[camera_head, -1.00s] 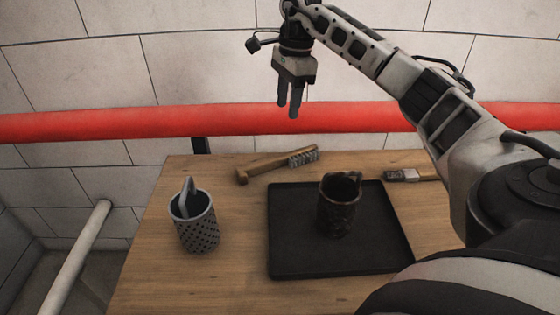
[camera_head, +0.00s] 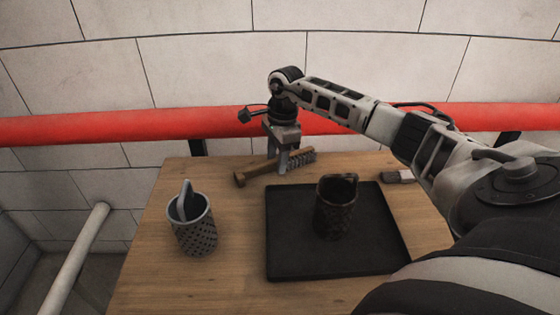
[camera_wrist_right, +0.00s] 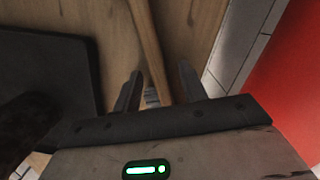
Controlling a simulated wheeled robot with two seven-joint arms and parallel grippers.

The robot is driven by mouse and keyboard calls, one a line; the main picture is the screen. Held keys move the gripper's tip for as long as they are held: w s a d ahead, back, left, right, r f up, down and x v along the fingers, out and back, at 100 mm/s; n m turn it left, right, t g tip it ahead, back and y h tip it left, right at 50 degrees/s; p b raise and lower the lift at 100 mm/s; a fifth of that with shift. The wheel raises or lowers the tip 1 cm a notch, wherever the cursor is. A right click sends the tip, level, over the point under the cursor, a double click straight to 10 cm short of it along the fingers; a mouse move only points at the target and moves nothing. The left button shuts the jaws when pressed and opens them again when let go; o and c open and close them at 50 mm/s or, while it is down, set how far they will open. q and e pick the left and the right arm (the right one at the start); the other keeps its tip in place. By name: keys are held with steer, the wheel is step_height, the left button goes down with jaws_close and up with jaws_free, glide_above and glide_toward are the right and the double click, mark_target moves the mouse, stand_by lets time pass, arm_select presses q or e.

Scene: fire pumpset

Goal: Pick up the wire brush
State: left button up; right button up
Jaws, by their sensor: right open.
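The wire brush (camera_head: 250,174) lies on the wooden table towards its back edge. It has a wooden handle pointing left and grey bristles at its right end. My right gripper (camera_head: 277,168) is open and points down over the brush, with its fingers on either side of it. In the right wrist view the brush (camera_wrist_right: 147,45) runs between the two fingers (camera_wrist_right: 158,82), and part of it is hidden behind the gripper body. Whether the fingers touch it cannot be told. My left gripper is not in view.
A black tray (camera_head: 285,262) on the table (camera_head: 150,285) holds a dark mesh cup (camera_head: 336,208). A grey perforated cup (camera_head: 194,236) with a tool in it stands at left. A paint brush (camera_head: 397,177) lies at right. A red pipe (camera_head: 100,127) runs behind the table.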

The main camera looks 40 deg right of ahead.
steer(key=shift+f, duration=0.1)
jaws_close()
steer(key=shift+r, duration=0.6)
steer(key=s+a+r+b, duration=0.1)
steer(key=s+a+r, duration=0.7)
steer(key=a+r, duration=0.3)
steer(key=shift+s+r, duration=0.25)
steer(key=shift+r, duration=0.15)
steer(key=shift+a, duration=0.1)
